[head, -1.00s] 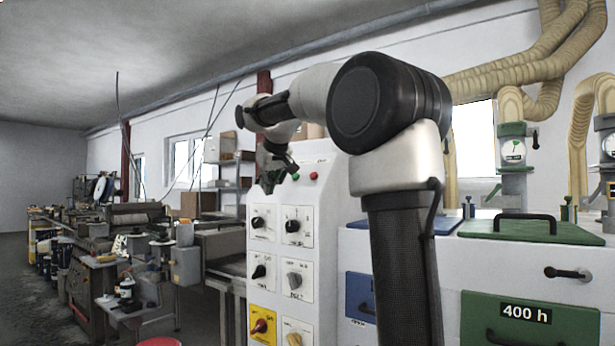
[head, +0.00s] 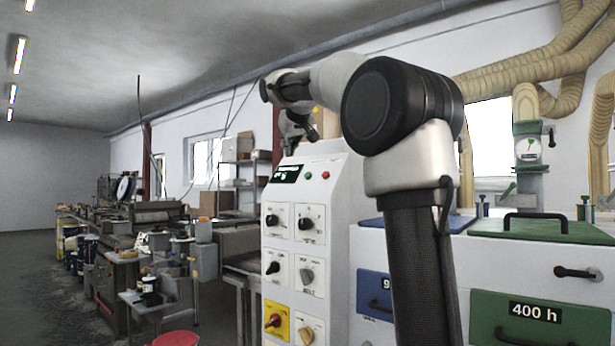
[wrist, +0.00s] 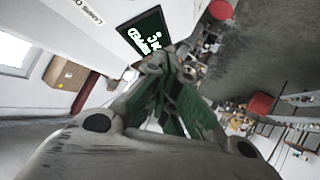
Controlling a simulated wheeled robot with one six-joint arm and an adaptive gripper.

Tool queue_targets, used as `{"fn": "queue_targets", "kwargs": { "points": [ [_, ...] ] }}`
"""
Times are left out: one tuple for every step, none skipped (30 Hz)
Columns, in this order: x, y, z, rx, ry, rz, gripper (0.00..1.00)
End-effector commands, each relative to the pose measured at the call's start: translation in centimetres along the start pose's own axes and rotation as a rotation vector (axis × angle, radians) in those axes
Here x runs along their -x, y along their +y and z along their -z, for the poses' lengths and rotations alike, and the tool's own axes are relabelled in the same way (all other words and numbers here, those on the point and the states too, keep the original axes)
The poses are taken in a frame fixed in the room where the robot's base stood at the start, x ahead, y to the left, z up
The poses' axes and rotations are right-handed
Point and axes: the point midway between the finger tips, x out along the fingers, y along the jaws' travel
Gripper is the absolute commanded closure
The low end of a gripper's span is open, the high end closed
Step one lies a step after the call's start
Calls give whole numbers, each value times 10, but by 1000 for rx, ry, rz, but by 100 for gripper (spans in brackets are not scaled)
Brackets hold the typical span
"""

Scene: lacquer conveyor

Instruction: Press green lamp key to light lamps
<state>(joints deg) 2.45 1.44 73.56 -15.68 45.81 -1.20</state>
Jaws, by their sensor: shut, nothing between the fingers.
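The green lamp key (head: 307,175) is a small round button on the sloping top of a white control cabinet (head: 338,215). It sits between a dark display (head: 287,174) with lit characters and a red button (head: 326,174). My gripper (head: 297,143) is above the display and the key, apart from both in the head view. In the wrist view its fingers (wrist: 174,58) are shut and empty, near the display (wrist: 146,33). I cannot make out the green key in the wrist view. Lit ceiling lamps (head: 18,55) show at the upper left in the head view.
Below the keys, the cabinet front carries several rotary knobs (head: 305,224). A red stool (head: 177,338) and cluttered machines (head: 120,260) are at the left, beside open floor.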

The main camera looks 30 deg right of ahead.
Motion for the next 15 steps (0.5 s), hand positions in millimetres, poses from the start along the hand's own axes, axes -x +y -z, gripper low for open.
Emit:
{"fn": "queue_targets", "kwargs": {
  "points": [
    [-5, 3, -4, -2, -2, -1, 100],
    [-7, 5, -6, -1, -2, -1, 100],
    [-11, 9, -8, -1, -2, -2, 100],
    [-14, 11, -11, -2, -3, -2, 100],
    [-17, 13, -14, -2, -3, -1, 100],
    [-22, 16, -16, -1, -2, -1, 100],
    [-24, 18, -18, -1, -2, -2, 100],
    [-27, 20, -21, -2, -2, -1, 100],
    [-31, 23, -23, -2, -2, -1, 100],
    [-34, 25, -25, -1, -1, -2, 100],
    [-36, 28, -27, -2, -1, -2, 100],
    [-40, 30, -30, -2, -2, -1, 100],
    [-42, 31, -31, -1, -2, 0, 100],
    [-44, 32, -33, -1, -2, 0, 100],
    [-47, 34, -34, -1, -1, -1, 100]
  ]
}}
